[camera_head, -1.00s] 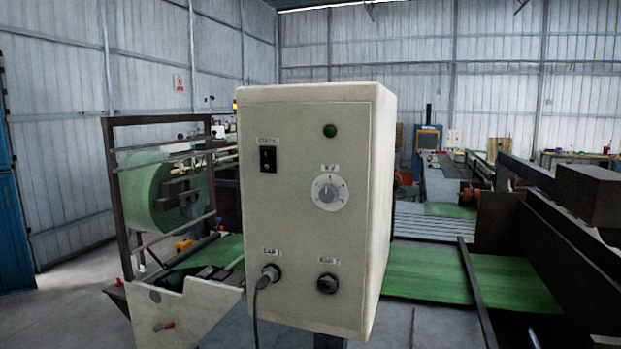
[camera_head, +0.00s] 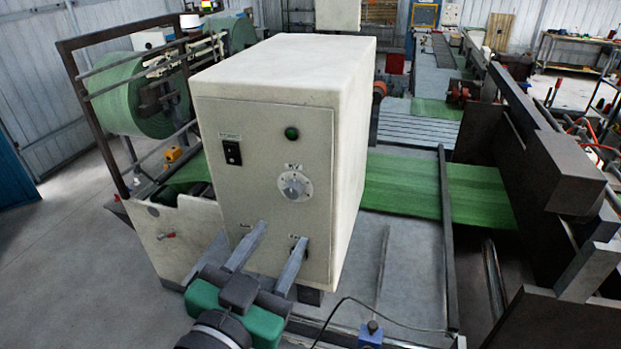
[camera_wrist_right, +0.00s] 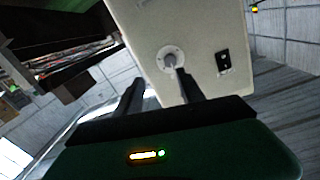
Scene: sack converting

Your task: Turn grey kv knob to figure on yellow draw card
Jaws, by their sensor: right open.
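The grey kv knob (camera_head: 293,186) sits on a round white dial on the front of a cream control box (camera_head: 290,70). Its pointer and the dial's figures are too small to read. My right gripper (camera_head: 283,232) is open and empty, its fingers spread below the knob, hiding the lower sockets. In the right wrist view the knob (camera_wrist_right: 170,59) shows just beyond the right gripper's fingertips (camera_wrist_right: 158,76). The fingers look apart from it. I cannot make out a yellow draw card. My left gripper is not in view.
A black rocker switch (camera_head: 232,152) and a green lamp (camera_head: 291,133) sit on the box front near the knob. A green roll (camera_head: 140,95) in a dark frame stands left. Green sheet (camera_head: 405,185) and dark machine rails lie right. Floor is open at lower left.

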